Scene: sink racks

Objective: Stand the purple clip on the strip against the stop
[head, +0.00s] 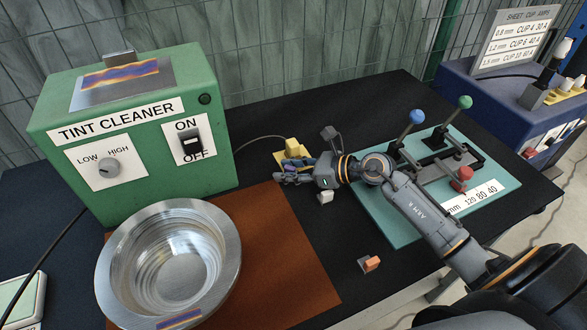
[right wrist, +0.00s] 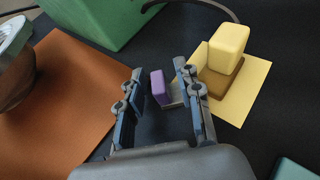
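The purple clip (right wrist: 158,87) shows in the right wrist view, with a pale grey part beside it that the right finger partly hides. My right gripper (right wrist: 160,80) is open, its fingers on either side of the clip with gaps visible. My left gripper is not in view.
A yellow block (right wrist: 229,46) sits on a brown block (right wrist: 217,82) on a yellow sheet (right wrist: 250,95). A metal bowl (head: 180,262) stands on the brown mat (head: 285,270). An orange clip (head: 370,264) lies at front. A teal lever fixture (head: 395,222) stands at right.

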